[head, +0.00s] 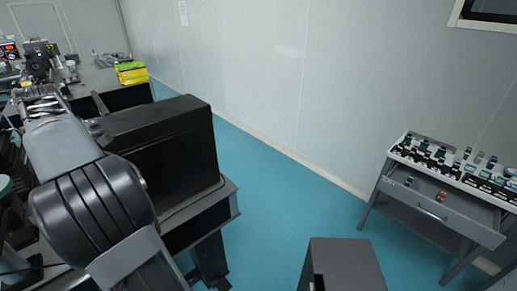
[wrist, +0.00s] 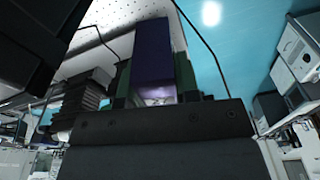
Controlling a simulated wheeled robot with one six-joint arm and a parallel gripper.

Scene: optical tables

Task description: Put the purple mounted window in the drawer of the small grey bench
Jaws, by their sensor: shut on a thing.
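The purple mounted window (wrist: 153,50) shows in the wrist view as a dark purple block with a paler, shiny part near the jaws. My gripper (wrist: 154,78) is shut on it, with one dark green finger on each side. The small grey bench (head: 378,194) stands at the right of the head view, against the wall. Its drawer (head: 455,222) is pulled out, and a few small items lie inside. In the head view my arm is at the left, far from the bench. I cannot make out the held window there.
The bench top (head: 457,176) is crowded with small optical mounts. A large black box (head: 165,150) stands on a dark table beside my arm. A yellow-green box (head: 131,73) sits on the far table at the left. The teal floor (head: 285,205) between table and bench is clear.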

